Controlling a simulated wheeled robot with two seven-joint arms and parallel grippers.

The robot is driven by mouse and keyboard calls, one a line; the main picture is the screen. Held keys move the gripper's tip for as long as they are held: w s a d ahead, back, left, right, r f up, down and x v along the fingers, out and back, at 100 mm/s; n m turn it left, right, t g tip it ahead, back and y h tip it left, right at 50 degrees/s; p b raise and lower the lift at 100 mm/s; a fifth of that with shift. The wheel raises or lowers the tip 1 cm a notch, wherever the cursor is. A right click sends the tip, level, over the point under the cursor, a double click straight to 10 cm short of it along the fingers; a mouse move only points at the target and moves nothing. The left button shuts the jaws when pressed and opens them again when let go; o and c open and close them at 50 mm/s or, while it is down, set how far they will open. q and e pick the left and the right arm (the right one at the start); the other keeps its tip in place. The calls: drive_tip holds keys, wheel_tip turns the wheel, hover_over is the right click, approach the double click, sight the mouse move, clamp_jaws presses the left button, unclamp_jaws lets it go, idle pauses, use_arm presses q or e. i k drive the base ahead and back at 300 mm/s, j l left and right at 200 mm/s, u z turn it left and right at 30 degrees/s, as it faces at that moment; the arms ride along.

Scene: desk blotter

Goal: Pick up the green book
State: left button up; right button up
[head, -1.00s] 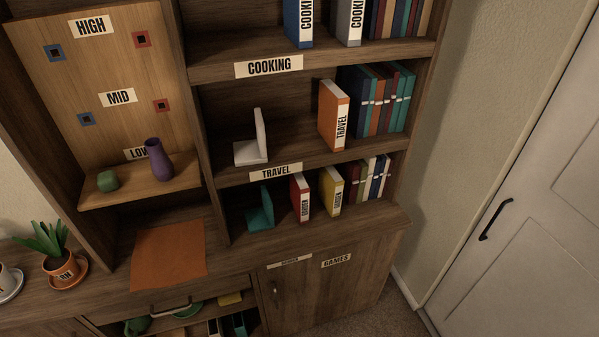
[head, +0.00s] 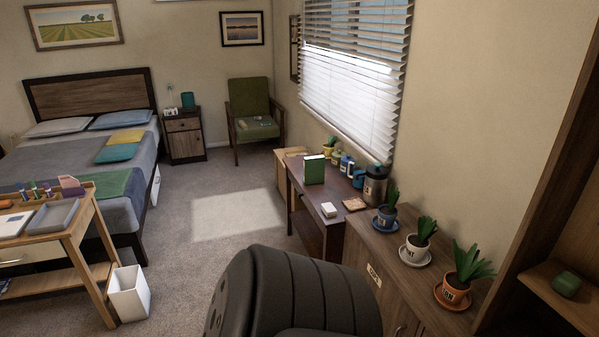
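A green book (head: 314,169) stands upright on a dark wooden side table (head: 304,189) below the window, right of centre in the head view. Its front cover faces me, with a pale mark on it. Nothing is touching it from my side. Neither of my grippers is in view.
A large black ribbed form (head: 290,293) fills the bottom centre and hides floor. A white box (head: 329,209) and a steel canister (head: 375,185) stand near the book. Potted plants line the cabinet (head: 385,262) at right. The carpet (head: 235,213) left of the table is clear.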

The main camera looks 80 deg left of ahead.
sight(313, 166)
drive_tip(key=u, duration=2.6)
drive_tip(key=i+j+z, duration=0.1)
drive_tip(key=j, duration=0.3)
drive_tip(key=i+j+z, duration=0.1)
drive_tip(key=i+j, duration=0.15)
drive_tip(key=j, duration=0.2)
drive_tip(key=i+j+z, duration=0.1)
drive_tip(key=j, duration=0.3)
drive_tip(key=i+j+z, duration=0.1)
drive_tip(key=i+j, duration=0.15)
drive_tip(key=j, duration=0.2)
drive_tip(key=i+j+z, duration=0.1)
drive_tip(key=j, duration=0.35)
drive_tip(key=i+j+z, duration=0.15)
drive_tip(key=j, duration=0.35)
drive_tip(key=j+z, duration=0.1)
drive_tip(key=j, duration=0.35)
drive_tip(key=i, duration=0.05)
